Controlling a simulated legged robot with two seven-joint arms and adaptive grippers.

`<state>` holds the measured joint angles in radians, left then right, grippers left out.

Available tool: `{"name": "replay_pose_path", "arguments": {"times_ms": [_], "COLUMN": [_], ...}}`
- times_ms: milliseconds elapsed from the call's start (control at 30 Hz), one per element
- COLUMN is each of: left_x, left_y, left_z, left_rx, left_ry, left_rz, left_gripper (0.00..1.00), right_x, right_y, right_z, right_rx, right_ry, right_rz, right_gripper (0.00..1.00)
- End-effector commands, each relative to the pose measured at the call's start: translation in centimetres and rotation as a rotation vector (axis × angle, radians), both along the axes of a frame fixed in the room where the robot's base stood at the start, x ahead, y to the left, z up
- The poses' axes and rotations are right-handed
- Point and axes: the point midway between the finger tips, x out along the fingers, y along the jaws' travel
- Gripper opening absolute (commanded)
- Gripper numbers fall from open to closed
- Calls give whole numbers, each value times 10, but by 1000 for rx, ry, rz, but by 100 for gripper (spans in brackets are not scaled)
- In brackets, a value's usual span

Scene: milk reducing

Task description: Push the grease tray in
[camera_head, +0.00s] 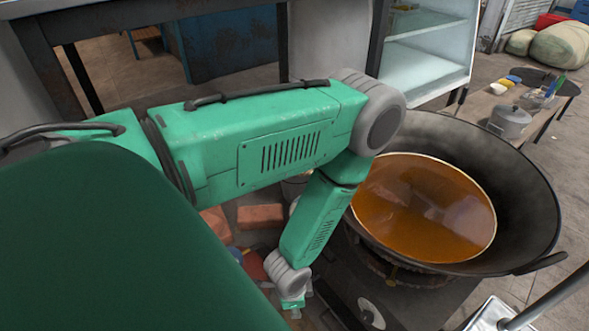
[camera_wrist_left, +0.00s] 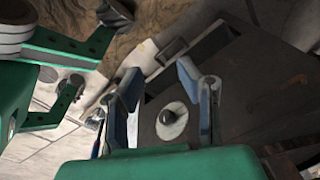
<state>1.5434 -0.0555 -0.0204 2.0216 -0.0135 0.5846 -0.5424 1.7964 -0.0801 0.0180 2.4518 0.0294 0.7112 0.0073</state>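My left arm reaches across the head view, and its gripper (camera_head: 293,304) hangs low beside the stove (camera_head: 425,303), partly hidden by its own wrist. In the left wrist view the fingers of this gripper (camera_wrist_left: 158,82) are apart, with nothing held between them. A round pale plate with a dark knob (camera_wrist_left: 172,120) on the stove shows behind the fingers. A dark recess with a pale metal edge (camera_wrist_left: 207,52) lies beyond the right finger; it may be the grease tray, but I cannot tell for certain. The tray is not clearly visible in the head view. My right gripper is not identifiable.
A large black wok (camera_head: 525,205) of brown liquid (camera_head: 425,210) sits on the stove, close to my left forearm. Reddish bricks (camera_head: 261,217) lie on the floor behind the arm. A low table with a lidded pot (camera_head: 509,122) stands at the back right.

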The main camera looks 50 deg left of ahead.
Motion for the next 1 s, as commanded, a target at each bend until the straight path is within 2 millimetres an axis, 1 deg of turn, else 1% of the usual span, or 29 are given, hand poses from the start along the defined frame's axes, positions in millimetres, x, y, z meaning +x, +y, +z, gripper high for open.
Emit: {"name": "replay_pose_path", "arguments": {"times_ms": [33,167,433,467,500,533,567,667,767,800,900,1000], "left_x": [-2,-6,-6,-6,-6,-6,-4,5,19,24,33,36], "left_y": [0,0,0,0,1,2,4,17,41,51,71,81], "left_z": [4,9,11,11,9,7,3,-25,-72,-92,-137,-170], "left_rx": [-2,-6,-7,-7,-6,-4,0,30,89,120,202,277], "left_ry": [2,5,5,5,3,-1,-9,-64,-168,-218,-347,-465], "left_rz": [22,56,63,63,61,56,48,-21,-159,-234,-437,-629], "left_gripper": [31,31,31,24,10,0,0,0,0,0,0,0], "right_x": [0,0,1,1,2,1,1,1,1,1,1,1], "right_y": [0,0,-2,-5,-6,-5,-5,-5,-5,-5,-4,-4], "right_z": [-1,-2,-3,-5,-5,-6,-6,-11,-19,-22,-30,-37], "right_rx": [0,0,7,10,10,11,11,11,11,10,10,10], "right_ry": [0,0,1,3,3,3,4,3,3,3,3,3], "right_rz": [0,0,2,0,-2,-1,-1,0,0,0,0,0], "right_gripper": [0,0,0,0,0,0,0,0,0,0,0,0]}}
